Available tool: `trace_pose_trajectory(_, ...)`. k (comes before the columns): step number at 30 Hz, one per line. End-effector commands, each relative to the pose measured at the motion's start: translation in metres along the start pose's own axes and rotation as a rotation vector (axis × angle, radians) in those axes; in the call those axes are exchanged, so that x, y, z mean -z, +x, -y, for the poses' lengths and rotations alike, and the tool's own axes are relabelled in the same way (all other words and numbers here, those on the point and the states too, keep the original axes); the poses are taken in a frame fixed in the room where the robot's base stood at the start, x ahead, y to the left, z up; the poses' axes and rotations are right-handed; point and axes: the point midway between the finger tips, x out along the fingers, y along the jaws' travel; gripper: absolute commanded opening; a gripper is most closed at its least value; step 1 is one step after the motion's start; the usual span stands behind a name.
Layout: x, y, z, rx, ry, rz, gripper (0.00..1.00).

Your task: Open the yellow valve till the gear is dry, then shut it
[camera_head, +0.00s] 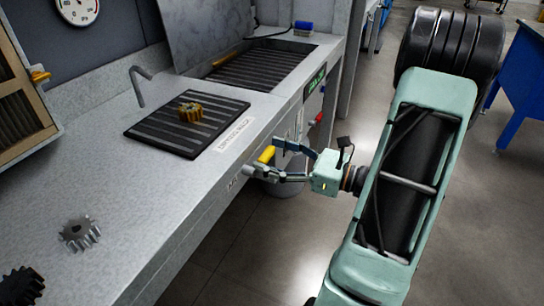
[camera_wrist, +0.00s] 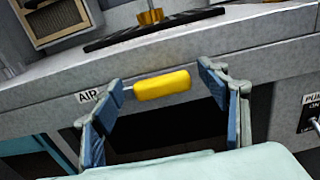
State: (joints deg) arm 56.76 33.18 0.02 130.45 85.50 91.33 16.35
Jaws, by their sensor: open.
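The yellow valve handle (camera_head: 266,154) sticks out from the front face of the bench, under the edge near the black grate. In the wrist view the yellow handle (camera_wrist: 162,85) lies nearly level, just right of an "AIR" label (camera_wrist: 89,96). My gripper (camera_head: 277,160) is open around the handle's area, its fingers apart. In the wrist view my gripper (camera_wrist: 160,95) has one finger on each side of the handle, with gaps showing. A brass-coloured gear (camera_head: 190,112) sits on the black grate (camera_head: 163,136) under a bent grey nozzle (camera_head: 138,82). I cannot tell whether the gear is wet.
A grey gear (camera_head: 79,233) and a dark gear (camera_head: 20,285) lie on the bench top at the left front. A ribbed basin (camera_head: 262,68) is at the back. A red knob (camera_head: 319,117) and a green display (camera_head: 314,82) are on the front face. A bucket (camera_head: 283,188) stands below the handle.

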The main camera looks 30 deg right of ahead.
Motion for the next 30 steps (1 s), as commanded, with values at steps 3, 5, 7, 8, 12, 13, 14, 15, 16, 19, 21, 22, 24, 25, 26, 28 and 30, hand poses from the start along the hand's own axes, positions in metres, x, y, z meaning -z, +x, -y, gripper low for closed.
trace_pose_trajectory(3,-0.0001,0.0013,-0.0001,0.0,0.0,0.0,0.68)
trace_pose_trajectory(5,-0.0001,0.0012,0.0,0.0,0.0,0.0,0.68)
trace_pose_trajectory(7,-0.0002,0.0011,-0.0001,0.0,0.0,0.0,0.68)
trace_pose_trajectory(8,-0.0001,0.0011,0.0,0.0,0.0,0.0,0.67)
trace_pose_trajectory(12,-0.0001,0.0009,0.0,0.0,0.0,0.0,0.52)
trace_pose_trajectory(13,-0.0001,0.0009,0.0,0.0,0.0,0.0,0.48)
trace_pose_trajectory(14,-0.0001,0.0009,0.0,0.0,0.0,0.0,0.45)
trace_pose_trajectory(15,-0.0001,0.0009,-0.0001,0.0,0.0,0.0,0.41)
trace_pose_trajectory(16,-0.0001,0.0009,-0.0001,0.0,0.0,0.0,0.37)
trace_pose_trajectory(19,0.0,0.0008,-0.0001,0.0,0.0,0.0,0.26)
trace_pose_trajectory(21,0.0,0.0008,-0.0001,-0.001,0.0,0.0,0.19)
trace_pose_trajectory(22,0.0,0.0008,-0.0001,-0.001,0.0,0.0,0.15)
trace_pose_trajectory(24,0.0,0.0008,-0.0001,-0.001,0.0,0.0,0.08)
trace_pose_trajectory(25,0.0,0.0008,-0.0001,-0.001,0.0,0.0,0.07)
trace_pose_trajectory(26,0.0,0.0008,-0.0001,-0.001,0.0,0.0,0.07)
trace_pose_trajectory(28,0.0,0.0008,-0.0001,-0.001,0.003,0.0,0.07)
trace_pose_trajectory(30,0.0001,0.0008,-0.0001,-0.001,0.012,0.0,0.07)
